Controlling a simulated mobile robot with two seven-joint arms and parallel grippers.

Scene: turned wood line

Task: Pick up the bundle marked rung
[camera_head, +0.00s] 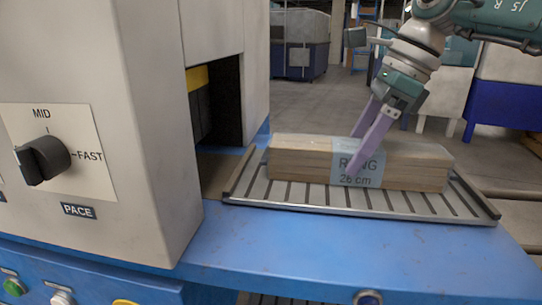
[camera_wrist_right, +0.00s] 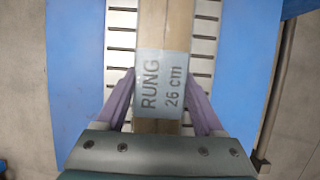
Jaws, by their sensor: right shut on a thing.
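The wood bundle (camera_head: 300,159) lies on a slatted metal tray (camera_head: 300,198). Its pale blue label (camera_head: 343,177) reads "RUNG 26 cm". My right gripper (camera_head: 362,150) comes down from above with one purple finger on the near side, across the label, and the other behind the bundle. It is shut on the bundle. In the right wrist view the label (camera_wrist_right: 163,82) faces the camera between the two fingers (camera_wrist_right: 160,100). The bundle appears level and still resting on the slats. My left gripper is not in view.
A beige machine (camera_head: 110,90) with a pace knob (camera_head: 42,159) and a dark opening (camera_head: 220,105) stands at the left, close to the tray. The blue bench top (camera_head: 330,245) is clear in front. Blue and white bins (camera_head: 300,45) stand farther back on the floor.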

